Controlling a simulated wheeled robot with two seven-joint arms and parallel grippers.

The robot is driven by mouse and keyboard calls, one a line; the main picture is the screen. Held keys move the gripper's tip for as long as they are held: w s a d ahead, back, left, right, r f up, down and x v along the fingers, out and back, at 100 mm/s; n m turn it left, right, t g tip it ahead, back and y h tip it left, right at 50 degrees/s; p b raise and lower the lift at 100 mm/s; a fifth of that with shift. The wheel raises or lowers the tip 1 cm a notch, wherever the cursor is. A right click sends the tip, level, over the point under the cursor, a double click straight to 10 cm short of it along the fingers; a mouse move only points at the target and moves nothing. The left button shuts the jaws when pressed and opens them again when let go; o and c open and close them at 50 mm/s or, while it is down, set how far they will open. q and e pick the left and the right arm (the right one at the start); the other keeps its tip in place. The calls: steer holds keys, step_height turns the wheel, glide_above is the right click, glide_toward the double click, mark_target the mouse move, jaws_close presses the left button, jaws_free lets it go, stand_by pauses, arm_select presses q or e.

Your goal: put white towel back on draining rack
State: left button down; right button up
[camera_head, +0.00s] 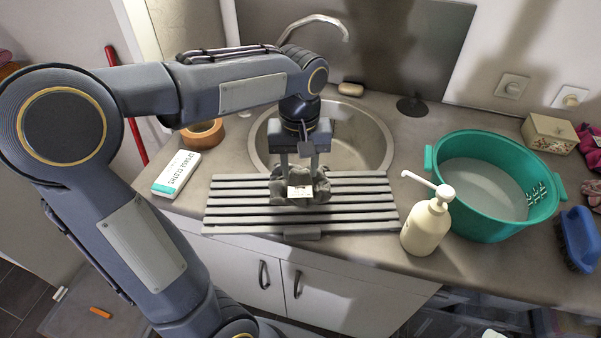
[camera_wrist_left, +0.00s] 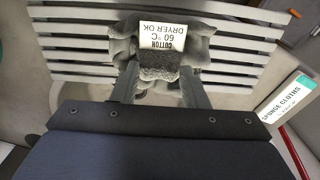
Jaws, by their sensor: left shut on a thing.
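A crumpled grey-looking towel (camera_head: 318,187) with a white care label is between the fingers of my left gripper (camera_head: 299,174). The label reads cotton, 60 °C, dryer OK in the left wrist view, where the towel (camera_wrist_left: 205,50) is bunched between the fingertips. My left gripper is shut on it, pointing down. The draining rack (camera_head: 235,203), made of grey slats, lies across the front of the sink. The towel is over the middle of the rack; whether it rests on the slats or hangs just above them, I cannot tell. My right gripper is not seen.
The round sink (camera_head: 372,140) and tap (camera_head: 322,19) are behind the rack. A cream soap pump bottle (camera_head: 427,226) stands at the rack's right end, beside a teal tub (camera_head: 480,235). A sponge cloths box (camera_head: 176,174) lies left, near a tape roll (camera_head: 203,135). A blue brush (camera_head: 577,240) is far right.

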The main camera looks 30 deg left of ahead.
mark_target(300, 176)
arm_select(q)
steer(key=shift+w+a+f, duration=0.15)
steer(key=shift+w+f, duration=0.3)
steer(key=shift+f, duration=0.1)
steer(key=shift+w+a+f, duration=0.1)
steer(key=shift+w+f, duration=0.05)
steer(key=shift+f, duration=0.8)
steer(key=shift+w+a+f, duration=0.1)
steer(key=shift+f, duration=0.8)
steer(key=shift+f, duration=0.2)
steer(key=c, duration=0.8)
jaws_free()
steer(key=shift+c, duration=0.2)
steer(key=shift+r, duration=0.15)
